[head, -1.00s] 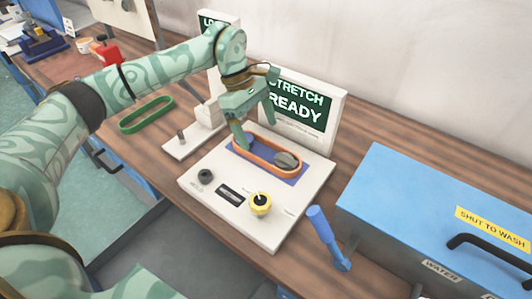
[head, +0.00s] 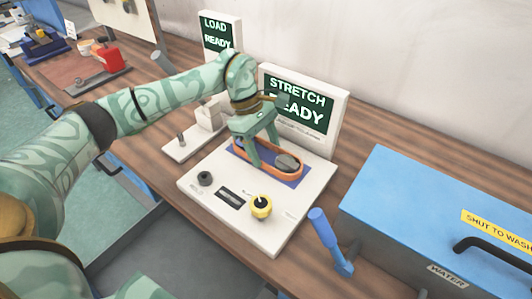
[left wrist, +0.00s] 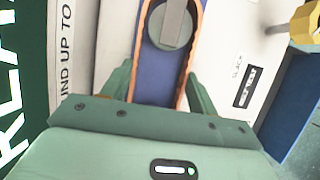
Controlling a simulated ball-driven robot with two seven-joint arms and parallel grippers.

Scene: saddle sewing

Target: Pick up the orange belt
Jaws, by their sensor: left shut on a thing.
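The orange belt (head: 291,177) is a long loop lying on the blue pad (head: 300,182) of the white stretch machine (head: 212,190). A round grey pulley (head: 288,163) sits inside its right end. My left gripper (head: 264,154) points down over the middle of the loop. In the left wrist view, the fingers (left wrist: 158,84) stand on either side of the orange belt (left wrist: 193,40), shut across its two long sides. The pulley (left wrist: 172,25) shows ahead of them. The belt's near end is hidden under the gripper. My right gripper is not in view.
A yellow knob (head: 261,206) and a black knob (head: 205,179) stand on the machine's front. The STRETCH READY sign (head: 340,105) rises behind. A blue-handled tool (head: 325,231) and a blue washing box (head: 410,195) are to the right.

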